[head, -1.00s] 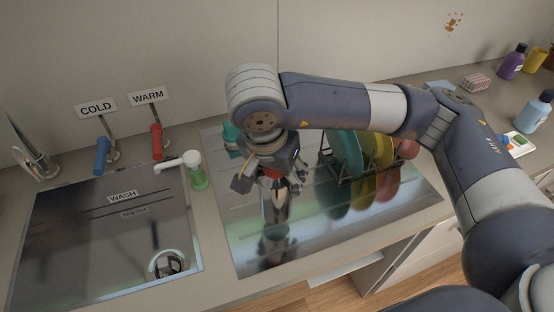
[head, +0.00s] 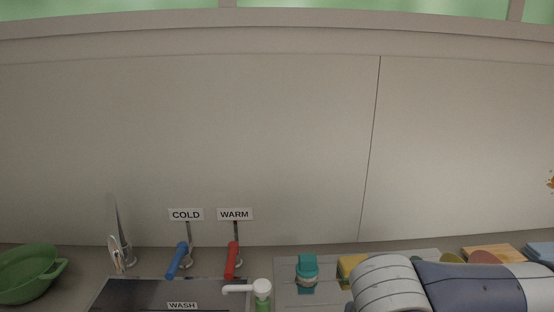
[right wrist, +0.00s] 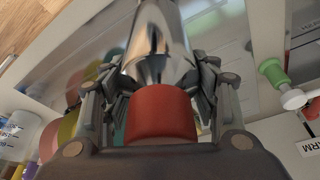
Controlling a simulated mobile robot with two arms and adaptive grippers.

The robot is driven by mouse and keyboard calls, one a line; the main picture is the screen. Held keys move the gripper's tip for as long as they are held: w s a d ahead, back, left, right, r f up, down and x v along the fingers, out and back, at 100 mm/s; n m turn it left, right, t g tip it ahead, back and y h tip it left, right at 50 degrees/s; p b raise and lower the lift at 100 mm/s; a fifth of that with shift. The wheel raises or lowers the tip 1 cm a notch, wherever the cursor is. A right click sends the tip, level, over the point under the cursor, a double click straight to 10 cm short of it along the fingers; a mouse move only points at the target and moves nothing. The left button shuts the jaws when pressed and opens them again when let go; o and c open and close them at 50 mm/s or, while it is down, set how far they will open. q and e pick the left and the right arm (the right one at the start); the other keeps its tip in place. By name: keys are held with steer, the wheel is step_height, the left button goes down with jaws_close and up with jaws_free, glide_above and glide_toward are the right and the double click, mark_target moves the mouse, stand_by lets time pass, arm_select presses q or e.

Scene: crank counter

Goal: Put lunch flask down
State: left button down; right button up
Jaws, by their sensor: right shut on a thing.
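The lunch flask (right wrist: 160,45) shows in the right wrist view as a shiny silver body with a red cap (right wrist: 160,115). My right gripper (right wrist: 160,78) is shut around it just beyond the cap, with fingers on both sides. Its far end runs out of the top of that view, so I cannot tell whether it touches the board. In the head view the flask and the right gripper are below the frame; only my right arm shows at the lower right. My left gripper is in neither view.
In the head view the sink (head: 140,296) has a blue COLD lever (head: 177,261), a red WARM lever (head: 232,261) and a white spout (head: 250,288). A teal item (head: 307,268) stands on the drainboard (head: 288,294). A green pan (head: 25,275) sits far left.

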steer(key=w+d+n, duration=0.1)
steer(key=d+n+y, duration=0.1)
steer(key=d+n, duration=0.1)
steer(key=w+d+n, duration=0.1)
steer(key=d+n, duration=0.1)
steer(key=shift+w+f, duration=0.3)
steer(key=shift+f, duration=0.1)
steer(key=shift+w+a, duration=0.15)
stand_by(0.8)
